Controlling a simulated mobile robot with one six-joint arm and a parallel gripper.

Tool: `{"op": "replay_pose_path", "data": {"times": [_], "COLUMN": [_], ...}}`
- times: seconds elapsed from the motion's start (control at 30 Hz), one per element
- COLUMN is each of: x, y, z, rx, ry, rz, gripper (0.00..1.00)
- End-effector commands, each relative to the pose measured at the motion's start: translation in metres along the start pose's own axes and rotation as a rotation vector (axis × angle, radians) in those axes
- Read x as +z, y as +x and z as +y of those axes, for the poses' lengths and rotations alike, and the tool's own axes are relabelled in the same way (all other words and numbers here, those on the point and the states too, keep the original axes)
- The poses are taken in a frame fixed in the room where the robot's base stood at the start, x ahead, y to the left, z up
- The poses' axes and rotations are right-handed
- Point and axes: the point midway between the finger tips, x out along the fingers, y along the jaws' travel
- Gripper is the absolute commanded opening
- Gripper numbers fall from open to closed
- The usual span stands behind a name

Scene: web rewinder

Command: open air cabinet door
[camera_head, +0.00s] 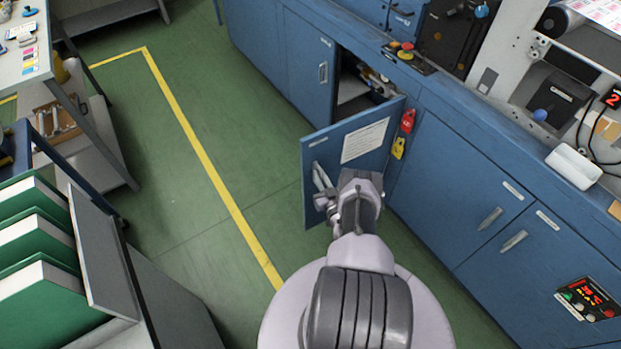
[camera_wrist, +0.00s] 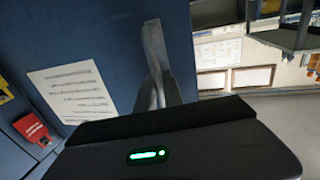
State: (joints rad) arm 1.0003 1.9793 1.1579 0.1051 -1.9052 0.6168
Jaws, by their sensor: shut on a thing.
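The blue air cabinet door (camera_head: 350,159) stands swung out from the row of blue cabinets, hinged on its right side. A white printed sheet (camera_head: 365,141) is on its face, and it also shows in the wrist view (camera_wrist: 72,90). The door's grey bar handle (camera_head: 318,174) is near its free left edge. My gripper (camera_head: 326,190) is at the handle, partly hidden by my own wrist. In the wrist view my gripper (camera_wrist: 163,92) is shut on the handle (camera_wrist: 154,48), whose lower end is between the fingers.
The cabinet opening (camera_head: 352,88) shows a shelf with items. Red (camera_head: 408,120) and yellow (camera_head: 398,148) lock tags hang beside the hinge side. Green floor (camera_head: 210,120) with a yellow line is clear left of the door. Green binders (camera_head: 35,240) stand at lower left.

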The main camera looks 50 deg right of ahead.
Motion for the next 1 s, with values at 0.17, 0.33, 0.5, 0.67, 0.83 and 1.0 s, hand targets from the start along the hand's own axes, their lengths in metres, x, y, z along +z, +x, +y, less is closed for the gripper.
{"op": "replay_pose_path", "data": {"times": [0.17,0.33,0.5,0.67,0.83,1.0], "x": [-0.0008,-0.0008,-0.0008,-0.0006,-0.0004,-0.0009], "y": [-0.0006,-0.0006,-0.0006,-0.0007,-0.0008,-0.005], "z": [0.0057,0.0064,0.0065,0.0064,0.0061,0.0062], "rx": [0.008,0.01,0.01,0.01,0.01,0.01], "ry": [0.001,0.001,0.001,0.001,0.001,0.001], "rz": [0.001,0.001,0.001,0.001,0.001,-0.001], "gripper": [0.0,0.0,0.0,0.33,0.33,0.33]}}
